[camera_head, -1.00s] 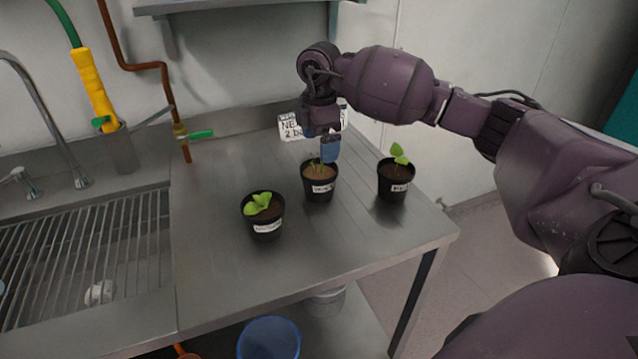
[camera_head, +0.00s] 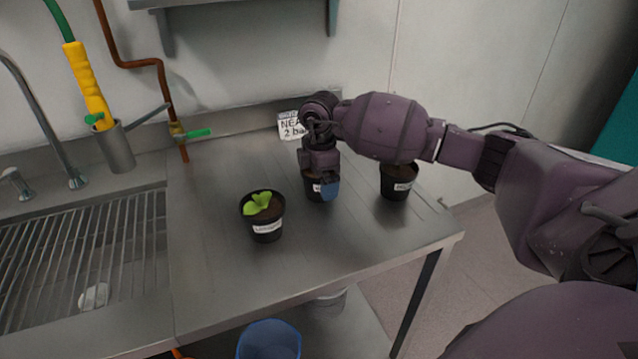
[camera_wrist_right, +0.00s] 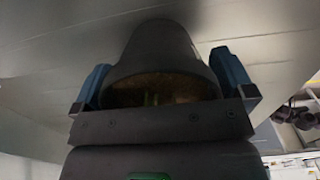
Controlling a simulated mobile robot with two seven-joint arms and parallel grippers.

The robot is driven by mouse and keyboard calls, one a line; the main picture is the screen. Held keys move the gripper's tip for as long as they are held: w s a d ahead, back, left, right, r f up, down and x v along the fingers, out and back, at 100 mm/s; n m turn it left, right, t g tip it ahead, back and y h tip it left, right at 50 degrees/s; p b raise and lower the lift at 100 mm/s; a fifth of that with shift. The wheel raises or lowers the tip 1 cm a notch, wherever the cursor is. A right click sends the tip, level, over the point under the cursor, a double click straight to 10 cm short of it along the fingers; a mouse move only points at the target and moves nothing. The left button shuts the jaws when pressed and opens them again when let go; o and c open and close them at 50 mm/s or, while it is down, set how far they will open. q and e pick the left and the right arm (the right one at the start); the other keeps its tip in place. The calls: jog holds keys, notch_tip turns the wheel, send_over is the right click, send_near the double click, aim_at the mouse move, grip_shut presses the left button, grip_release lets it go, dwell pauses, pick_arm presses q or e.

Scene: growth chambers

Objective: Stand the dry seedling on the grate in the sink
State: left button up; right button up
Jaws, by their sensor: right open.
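The middle black pot (camera_head: 312,192) stands on the steel counter, mostly covered by my right gripper (camera_head: 319,188). In the right wrist view this pot (camera_wrist_right: 158,48) sits between two open blue fingers, one on each side, with brown, dry-looking soil and thin green stems at its mouth. I cannot tell whether the fingers touch it. A pot with a broad-leaved seedling (camera_head: 264,228) stands to its left. Another pot (camera_head: 397,186) stands to its right, its plant hidden by my arm. My left gripper is not in view.
The steel counter (camera_head: 225,300) is clear between the left pot and the sink. A yellow hose handle (camera_head: 88,85) rests in a metal holder behind the sink, beside a tap (camera_head: 45,120). A small sign (camera_head: 292,126) stands at the back. A blue bucket (camera_head: 270,340) is below.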

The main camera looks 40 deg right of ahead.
jog(key=shift+r, duration=0.1)
jog(key=shift+c, duration=0.2)
jog(key=c, duration=0.8)
jog(key=shift+o, duration=0.2)
jog(key=shift+r, duration=0.1)
